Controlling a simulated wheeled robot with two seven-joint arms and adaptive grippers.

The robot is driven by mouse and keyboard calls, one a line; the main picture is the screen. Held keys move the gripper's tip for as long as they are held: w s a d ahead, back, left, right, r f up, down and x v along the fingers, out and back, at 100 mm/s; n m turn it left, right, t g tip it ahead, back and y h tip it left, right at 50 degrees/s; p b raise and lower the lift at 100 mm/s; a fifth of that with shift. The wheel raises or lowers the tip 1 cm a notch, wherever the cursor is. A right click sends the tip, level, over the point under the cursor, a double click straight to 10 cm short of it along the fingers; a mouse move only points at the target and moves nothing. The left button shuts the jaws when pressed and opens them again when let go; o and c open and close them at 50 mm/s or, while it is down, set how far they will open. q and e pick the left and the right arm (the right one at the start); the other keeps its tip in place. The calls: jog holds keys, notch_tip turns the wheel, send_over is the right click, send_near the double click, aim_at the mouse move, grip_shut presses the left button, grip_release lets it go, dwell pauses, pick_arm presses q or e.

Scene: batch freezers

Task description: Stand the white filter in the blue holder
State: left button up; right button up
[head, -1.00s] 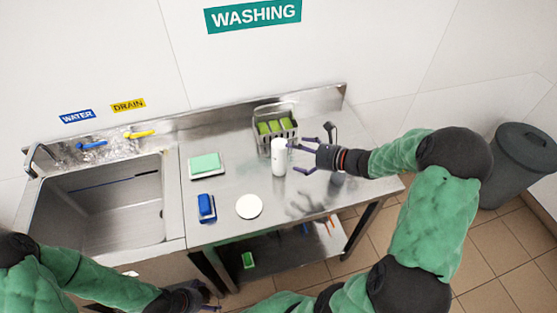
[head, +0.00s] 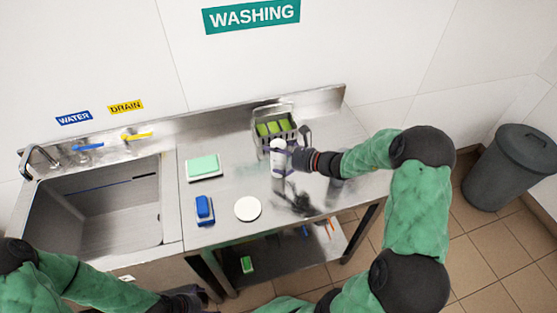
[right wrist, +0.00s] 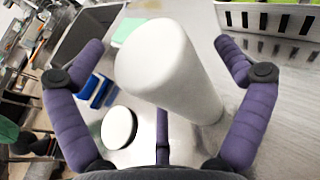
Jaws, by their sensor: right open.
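The white filter (head: 278,160), an upright white cylinder, stands on the steel counter in front of the wire basket. My right gripper (head: 283,157) is open, with its purple fingers spread on either side of the filter. In the right wrist view the filter (right wrist: 165,65) fills the space between the fingers, with gaps beside it. A blue object with a pale base (head: 205,209), perhaps the blue holder, lies on the counter left of a white disc. My left gripper (head: 188,302) is at the bottom edge, dark and mostly hidden.
A wire basket (head: 293,143) with green items stands behind the filter. A green pad on a white base (head: 204,168) and the white disc (head: 248,208) lie left of it. The sink (head: 100,205) is further left. Counter between them is clear.

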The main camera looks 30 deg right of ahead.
jog(key=c, duration=1.5)
jog(key=shift+r, duration=0.1)
jog(key=shift+c, duration=0.8)
jog(key=shift+r, duration=0.1)
